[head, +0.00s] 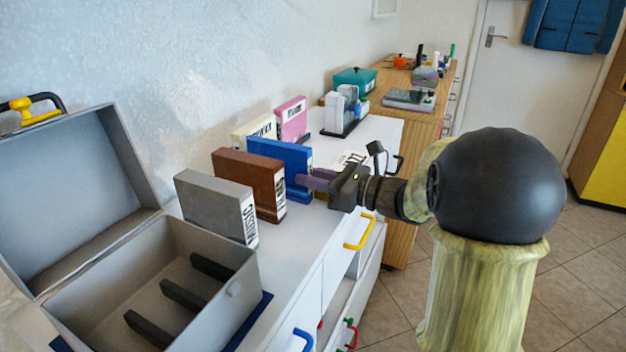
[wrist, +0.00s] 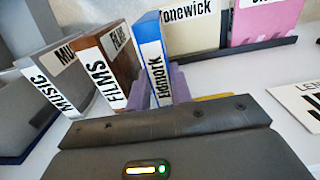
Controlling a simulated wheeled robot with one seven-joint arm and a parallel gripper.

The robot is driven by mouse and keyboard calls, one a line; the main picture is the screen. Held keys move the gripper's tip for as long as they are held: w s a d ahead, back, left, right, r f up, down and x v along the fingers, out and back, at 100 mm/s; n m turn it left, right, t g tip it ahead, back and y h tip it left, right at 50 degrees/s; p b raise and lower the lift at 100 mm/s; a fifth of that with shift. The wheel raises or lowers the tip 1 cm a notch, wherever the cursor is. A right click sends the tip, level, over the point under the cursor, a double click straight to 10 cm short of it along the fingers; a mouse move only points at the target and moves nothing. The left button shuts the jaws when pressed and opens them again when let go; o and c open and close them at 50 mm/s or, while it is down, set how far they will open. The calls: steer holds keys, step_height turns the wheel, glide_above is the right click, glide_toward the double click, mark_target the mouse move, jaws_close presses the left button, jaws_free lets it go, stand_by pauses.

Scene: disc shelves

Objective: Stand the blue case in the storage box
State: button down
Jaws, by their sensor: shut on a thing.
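The blue case (head: 278,160) stands upright on the white counter, right of the brown case in the head view. In the wrist view the blue case (wrist: 150,58) shows its labelled spine between the purple fingers. My gripper (head: 312,182) is shut on the blue case near its spine; it also shows in the wrist view (wrist: 157,88). The grey storage box (head: 212,231) is open at the lower left, its lid tilted back, with several dark dividers inside. Whether the case's bottom touches the counter is hidden.
A grey case (head: 210,205) and a brown case (head: 248,178) stand between the box and the blue case. A cream case (head: 254,130) and a pink case (head: 291,119) stand behind. A white label card (head: 350,158) lies near my gripper. A drawer (head: 357,259) below is open.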

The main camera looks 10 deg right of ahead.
steer(key=c, duration=1.3)
jaws_free()
steer(key=shift+o, duration=0.2)
steer(key=shift+r, duration=0.1)
steer(key=v, duration=1.2)
steer(key=shift+p, duration=0.3)
